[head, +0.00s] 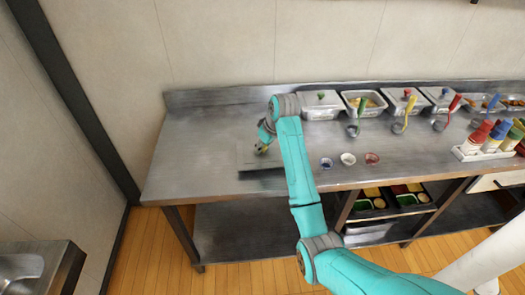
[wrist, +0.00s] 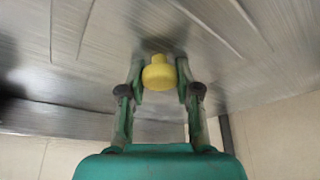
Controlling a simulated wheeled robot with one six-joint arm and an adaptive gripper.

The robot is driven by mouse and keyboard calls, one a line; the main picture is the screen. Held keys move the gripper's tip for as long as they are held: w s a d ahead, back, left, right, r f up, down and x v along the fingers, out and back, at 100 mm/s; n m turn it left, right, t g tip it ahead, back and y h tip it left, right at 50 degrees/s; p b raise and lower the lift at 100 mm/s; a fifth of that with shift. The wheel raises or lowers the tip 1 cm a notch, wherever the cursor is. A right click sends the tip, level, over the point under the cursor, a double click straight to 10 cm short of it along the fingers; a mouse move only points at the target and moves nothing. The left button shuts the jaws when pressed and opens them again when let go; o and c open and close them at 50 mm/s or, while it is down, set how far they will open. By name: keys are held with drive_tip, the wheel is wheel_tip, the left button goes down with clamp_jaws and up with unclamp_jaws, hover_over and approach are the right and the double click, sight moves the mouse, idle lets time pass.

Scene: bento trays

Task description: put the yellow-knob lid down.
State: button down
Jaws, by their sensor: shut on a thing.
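My gripper (wrist: 160,80) is shut on the yellow knob (wrist: 159,73) of the lid, seen close up in the wrist view. In the head view my gripper (head: 262,147) is low over the left part of the steel counter. The lid's steel plate is hard to tell from the counter in both views, as both are grey metal. I cannot tell whether the lid touches the counter or is just above it.
The steel counter (head: 195,160) is clear at its left. A dark strip (head: 262,174) lies near its front edge. Lidded and open food pans (head: 320,112) line the back right, with ladles before them. Small bowls (head: 348,159) and a bottle rack (head: 478,153) stand right.

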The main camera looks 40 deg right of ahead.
drive_tip(key=shift+f, duration=1.1)
drive_tip(key=shift+f, duration=0.15)
drive_tip(key=c, duration=0.8)
unclamp_jaws()
